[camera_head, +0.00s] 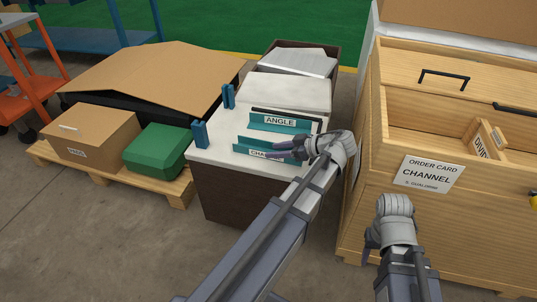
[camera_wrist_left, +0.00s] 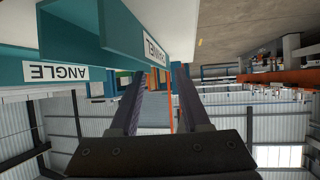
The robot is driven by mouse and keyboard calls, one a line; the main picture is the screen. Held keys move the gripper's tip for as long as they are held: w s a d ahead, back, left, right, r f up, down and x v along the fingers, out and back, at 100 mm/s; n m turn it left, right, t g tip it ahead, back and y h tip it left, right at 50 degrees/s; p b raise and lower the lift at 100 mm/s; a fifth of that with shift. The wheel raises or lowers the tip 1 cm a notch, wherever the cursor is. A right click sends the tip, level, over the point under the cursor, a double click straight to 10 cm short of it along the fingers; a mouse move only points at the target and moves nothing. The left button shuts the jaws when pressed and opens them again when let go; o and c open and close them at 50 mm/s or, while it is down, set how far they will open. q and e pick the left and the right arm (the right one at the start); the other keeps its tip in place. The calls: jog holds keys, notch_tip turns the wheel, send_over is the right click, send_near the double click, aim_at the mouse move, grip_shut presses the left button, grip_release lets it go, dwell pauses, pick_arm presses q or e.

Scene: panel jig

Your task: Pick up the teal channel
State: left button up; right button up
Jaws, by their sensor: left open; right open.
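The teal channel (camera_head: 250,150) lies on the white top of a brown cabinet, its white CHANNEL label partly hidden by my left gripper. It also shows in the left wrist view (camera_wrist_left: 125,35). A teal angle (camera_head: 280,121) with an ANGLE label is just behind it; it appears in the wrist view (camera_wrist_left: 40,72) too. My left gripper (camera_head: 262,148) is open, with its fingers at the channel's labelled side. In the wrist view the fingertips (camera_wrist_left: 166,75) reach close to the label; I cannot tell whether they touch. My right gripper (camera_head: 371,242) is open and empty, before the wooden chest.
Two blue posts (camera_head: 200,134) stand at the cabinet top's left edge. The wooden chest (camera_head: 375,190) at right bears an order card (camera_head: 428,174) reading CHANNEL and has an open compartment with a divider (camera_head: 482,142). A green box (camera_head: 158,150) and cardboard carton (camera_head: 92,134) sit on a pallet at left.

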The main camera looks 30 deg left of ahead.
aim_at(264, 152)
pick_arm(q)
jog(key=b+x, duration=0.2)
jog(key=x, duration=0.3)
jog(key=shift+d+f+b, duration=0.1)
jog(key=shift+f+b, duration=0.05)
jog(key=shift+b, duration=0.2)
grip_shut()
dwell(1.2)
